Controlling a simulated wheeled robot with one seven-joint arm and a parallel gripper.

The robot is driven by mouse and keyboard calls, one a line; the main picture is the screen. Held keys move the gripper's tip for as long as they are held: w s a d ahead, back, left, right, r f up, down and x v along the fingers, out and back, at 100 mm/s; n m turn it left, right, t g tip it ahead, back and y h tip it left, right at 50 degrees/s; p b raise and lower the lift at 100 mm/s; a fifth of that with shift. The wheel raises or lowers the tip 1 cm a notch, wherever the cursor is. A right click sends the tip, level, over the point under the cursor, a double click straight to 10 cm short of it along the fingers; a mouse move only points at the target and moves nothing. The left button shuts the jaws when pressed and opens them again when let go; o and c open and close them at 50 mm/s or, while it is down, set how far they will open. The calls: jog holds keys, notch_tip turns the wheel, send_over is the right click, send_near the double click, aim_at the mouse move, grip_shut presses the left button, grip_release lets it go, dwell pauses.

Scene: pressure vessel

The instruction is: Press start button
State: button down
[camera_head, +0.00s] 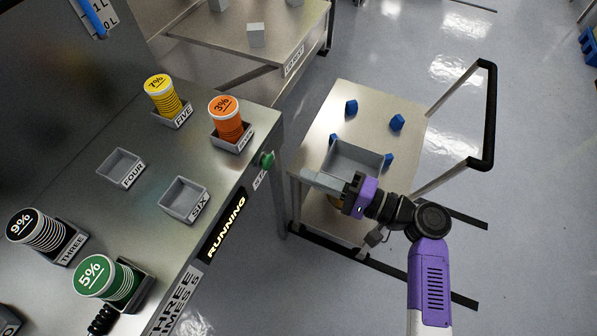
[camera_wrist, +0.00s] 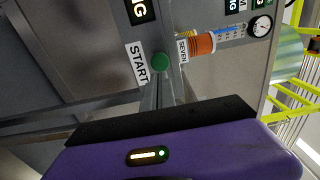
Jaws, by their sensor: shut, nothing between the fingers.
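The green start button (camera_head: 267,160) sticks out from the front edge of the steel machine. In the wrist view the green button (camera_wrist: 161,62) sits beside a white START label (camera_wrist: 136,63), straight ahead of my fingers. My gripper (camera_head: 306,174) is shut and empty, with its fingertips pointing left toward the button. In the head view a gap shows between the fingertips and the button. In the wrist view the fingertips (camera_wrist: 162,84) appear just below the button; whether they touch it cannot be told there. A lit RUNNING sign (camera_head: 226,227) is on the machine's front.
Orange (camera_head: 228,120), yellow (camera_head: 162,95), green (camera_head: 104,277) and black (camera_head: 38,229) canisters stand in holders on the machine top. Holders FOUR (camera_head: 121,167) and SIX (camera_head: 184,199) are empty. A cart (camera_head: 335,100) with a grey bin (camera_head: 357,158) and blue pieces stands below my arm.

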jog(key=v, duration=0.6)
jog(key=shift+b, duration=0.3)
jog(key=shift+d, duration=0.1)
